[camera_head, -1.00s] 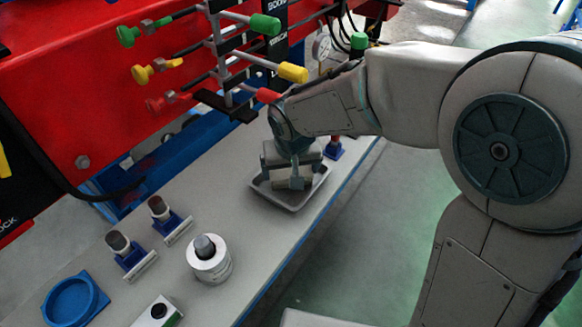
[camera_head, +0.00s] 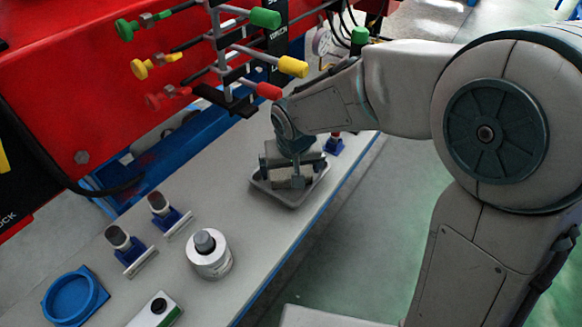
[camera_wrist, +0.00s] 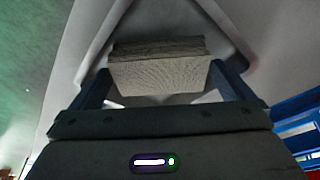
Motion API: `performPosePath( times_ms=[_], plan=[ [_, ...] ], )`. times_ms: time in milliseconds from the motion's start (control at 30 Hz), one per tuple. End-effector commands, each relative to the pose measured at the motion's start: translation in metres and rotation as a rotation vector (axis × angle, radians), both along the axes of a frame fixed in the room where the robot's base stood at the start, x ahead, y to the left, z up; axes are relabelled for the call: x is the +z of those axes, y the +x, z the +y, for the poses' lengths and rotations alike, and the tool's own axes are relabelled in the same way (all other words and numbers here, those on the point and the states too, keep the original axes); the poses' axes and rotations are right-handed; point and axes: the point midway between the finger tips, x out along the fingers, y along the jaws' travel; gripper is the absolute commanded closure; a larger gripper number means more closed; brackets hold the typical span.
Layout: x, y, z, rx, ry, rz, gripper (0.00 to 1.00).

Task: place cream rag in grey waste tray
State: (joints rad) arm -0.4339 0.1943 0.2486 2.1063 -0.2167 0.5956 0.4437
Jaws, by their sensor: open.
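The grey waste tray (camera_head: 293,204) stands on the light bench top, near its right edge. My gripper (camera_head: 291,181) is low over the tray, pointing down. In the wrist view the cream rag (camera_wrist: 160,72), a folded, textured block, lies between the two fingers of my gripper (camera_wrist: 162,90). The fingers stand apart on either side of it, with a small gap showing on the right. The tray's rim (camera_wrist: 90,50) shows around the rag, which appears to be inside the tray. My gripper hides much of the rag in the head view.
Red machinery with coloured levers (camera_head: 264,18) overhangs the bench behind my gripper. A small blue-based item (camera_head: 334,146) stands just beyond the tray. A white cylinder (camera_head: 209,258), blue holders (camera_head: 131,255) and a blue ring (camera_head: 75,299) stand nearer. Bench space before the tray is clear.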

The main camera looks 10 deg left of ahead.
Motion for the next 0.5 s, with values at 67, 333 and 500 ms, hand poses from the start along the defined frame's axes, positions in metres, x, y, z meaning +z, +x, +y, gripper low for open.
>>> performPosePath(
  times_ms=[67, 333, 500],
  plan=[
    [0.011, -0.002, -0.001, -0.001, 0.001, -0.002, 0.00],
    [0.068, -0.016, -0.007, -0.001, 0.003, -0.005, 0.00],
    [0.098, -0.024, -0.010, 0.000, 0.001, -0.003, 0.00]
  ],
)
